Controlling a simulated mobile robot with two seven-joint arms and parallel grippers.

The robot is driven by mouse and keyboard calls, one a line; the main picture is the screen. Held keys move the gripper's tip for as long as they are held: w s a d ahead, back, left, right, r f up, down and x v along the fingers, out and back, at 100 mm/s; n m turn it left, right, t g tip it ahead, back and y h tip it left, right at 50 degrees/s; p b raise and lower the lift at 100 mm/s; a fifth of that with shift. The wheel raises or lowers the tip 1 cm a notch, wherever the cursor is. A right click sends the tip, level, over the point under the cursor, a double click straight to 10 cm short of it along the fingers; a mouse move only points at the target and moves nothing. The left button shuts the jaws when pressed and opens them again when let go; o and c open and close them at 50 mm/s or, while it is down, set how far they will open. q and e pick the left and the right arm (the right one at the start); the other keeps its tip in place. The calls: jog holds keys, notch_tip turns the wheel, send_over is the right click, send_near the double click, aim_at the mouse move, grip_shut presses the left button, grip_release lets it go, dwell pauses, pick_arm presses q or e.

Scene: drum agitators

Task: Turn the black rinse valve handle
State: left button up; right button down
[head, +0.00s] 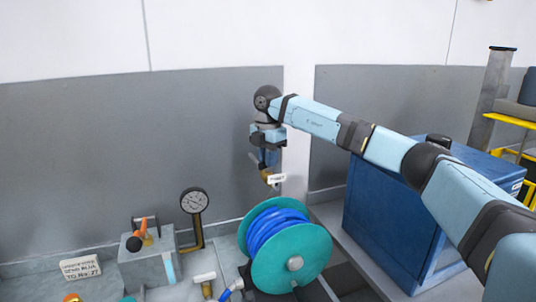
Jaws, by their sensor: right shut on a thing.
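My right gripper (264,163) points down at the grey wall panel, at the end of my light blue arm. It is shut on the black rinse valve handle, which is too small and too covered by the fingers to make out clearly. Just below the fingers is a brass valve body (266,174) with a white tag (277,179) beside it. The handle's angle cannot be told. My left gripper is not in view.
A teal reel with blue hose (288,250) stands below the gripper. A round gauge (194,201) and a grey box with an orange lever (146,245) are to its left. A blue cabinet (385,225) stands under my right arm. A second brass fitting (207,289) is low in front.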

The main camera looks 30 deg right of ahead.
jog(key=shift+r+m+p, duration=0.15)
jog(key=shift+m+p, duration=0.15)
jog(key=shift+m, duration=0.6)
jog(key=shift+m+p, duration=0.5)
jog(key=shift+m, duration=1)
jog(key=shift+d, duration=0.1)
jog(key=shift+m, duration=0.3)
jog(key=c, duration=1.1)
grip_release()
jog(key=shift+c, duration=0.2)
notch_tip(320, 180, up, 14)
jog(key=shift+f+b, duration=0.2)
jog(key=shift+b, duration=0.25)
